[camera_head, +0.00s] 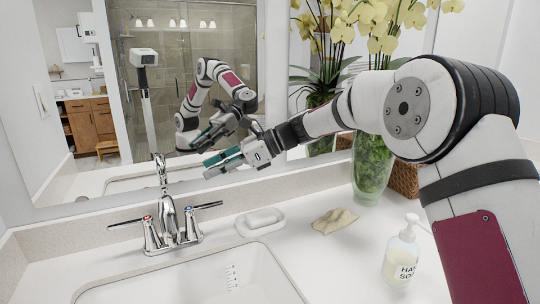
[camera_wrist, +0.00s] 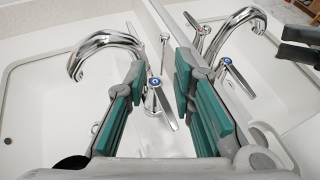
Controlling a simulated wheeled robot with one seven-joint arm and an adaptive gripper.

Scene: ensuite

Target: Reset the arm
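My arm (camera_head: 345,105) reaches in from the right side of the head view, across the counter toward the mirror. My gripper (camera_head: 208,167) hangs in the air above the back of the counter, to the right of the faucet and close to the mirror. In the wrist view its two teal-padded fingers (camera_wrist: 160,75) stand apart with nothing held between them. The faucet and one lever handle show beyond the fingers, and a handle shows through the gap. I cannot tell the exact distance from the fingers to the mirror or the faucet.
A chrome faucet (camera_head: 165,210) stands behind the white sink (camera_head: 190,280). A soap dish (camera_head: 260,221), a crumpled beige cloth (camera_head: 335,221), a soap bottle (camera_head: 401,255) and a vase of orchids (camera_head: 372,165) stand on the counter. The mirror (camera_head: 120,130) reflects my arm.

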